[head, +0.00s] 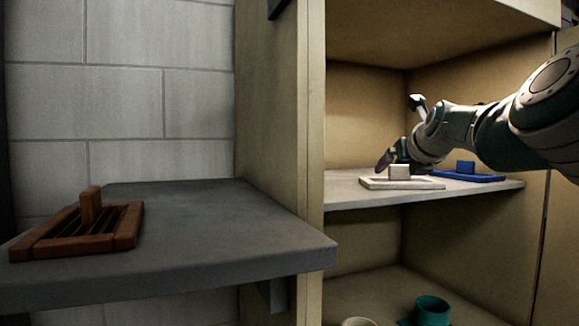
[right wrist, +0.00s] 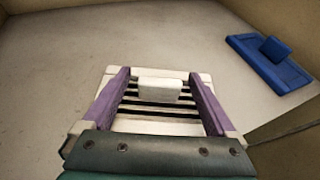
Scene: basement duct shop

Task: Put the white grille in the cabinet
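The white grille (head: 378,183) lies flat on the cabinet's upper shelf, its block handle upright. In the right wrist view, the white grille (right wrist: 155,125) shows its dark slots and the handle between my purple fingers. My right gripper (right wrist: 159,75) is open, with a gap on each side of the handle. The cabinet shelf (head: 350,200) is pale and supports the grille. My left gripper is not in view.
A blue grille (head: 480,177) lies on the same shelf, to the right. A brown grille (head: 75,235) rests on a grey ledge (head: 215,225) left of the cabinet. A teal cup (head: 432,308) and a cream cup stand in the lower compartment. The cabinet's side panel (head: 310,110) separates ledge and shelf.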

